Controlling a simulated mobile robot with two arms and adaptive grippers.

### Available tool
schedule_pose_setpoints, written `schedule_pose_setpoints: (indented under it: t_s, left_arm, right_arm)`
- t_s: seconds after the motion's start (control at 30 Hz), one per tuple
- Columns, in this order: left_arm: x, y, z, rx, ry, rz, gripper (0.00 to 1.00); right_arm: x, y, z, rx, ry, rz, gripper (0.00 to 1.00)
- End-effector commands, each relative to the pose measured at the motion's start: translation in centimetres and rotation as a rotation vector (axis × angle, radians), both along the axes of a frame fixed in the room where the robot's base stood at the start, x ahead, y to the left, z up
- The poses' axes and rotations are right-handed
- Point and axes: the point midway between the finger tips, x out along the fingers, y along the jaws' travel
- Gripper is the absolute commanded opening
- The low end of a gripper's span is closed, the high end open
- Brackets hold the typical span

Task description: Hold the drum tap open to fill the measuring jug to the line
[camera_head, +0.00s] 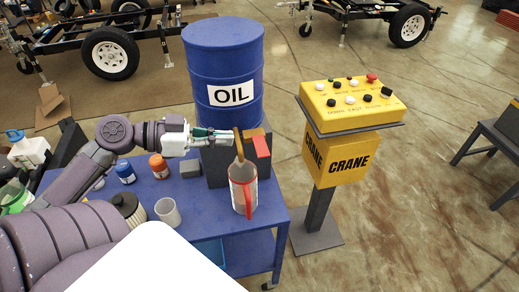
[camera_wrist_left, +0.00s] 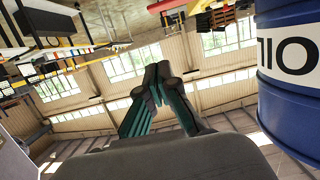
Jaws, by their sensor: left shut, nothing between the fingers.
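The blue drum (camera_head: 223,62) with an OIL label stands on a dark grey block on the blue cart; it also shows at the right of the left wrist view (camera_wrist_left: 285,110). A clear measuring jug (camera_head: 236,185) with a red handle (camera_head: 249,196) stands upright below the drum's front. A narrow amber-brown strip (camera_head: 239,146) runs down to the jug's mouth; I cannot tell if it is oil or part of the tap. My left gripper (camera_head: 231,135) is shut and empty beside the strip's top, hiding the tap area. Its closed fingertips (camera_wrist_left: 157,72) show in the wrist view. The jug's level is unclear.
A red-topped block (camera_head: 261,146) is right of the strip. A yellow crane control stand (camera_head: 337,160) is at the right.

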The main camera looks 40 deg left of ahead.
Motion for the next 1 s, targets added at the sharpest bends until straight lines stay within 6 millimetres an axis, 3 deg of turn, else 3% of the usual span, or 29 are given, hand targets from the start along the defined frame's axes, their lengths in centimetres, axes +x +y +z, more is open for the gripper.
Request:
schedule_pose_setpoints:
  t_s: [0.53, 0.73, 1.0]
  left_arm:
    - [6.3, -5.4, -1.8, 0.002, -0.001, 0.0, 0.0]
    - [6.3, -5.4, -4.8, -0.003, 0.003, 0.003, 0.0]
    - [6.3, -5.4, -6.1, 0.0, 0.0, 0.0, 0.0]
  right_arm:
    - [0.0, -0.6, 2.9, -0.007, 0.0, 0.001, 0.4]
    - [0.0, -0.8, 3.3, -0.009, 0.0, 0.0, 0.4]
    - [-0.1, -0.7, 3.4, -0.009, 0.001, 0.0, 0.4]
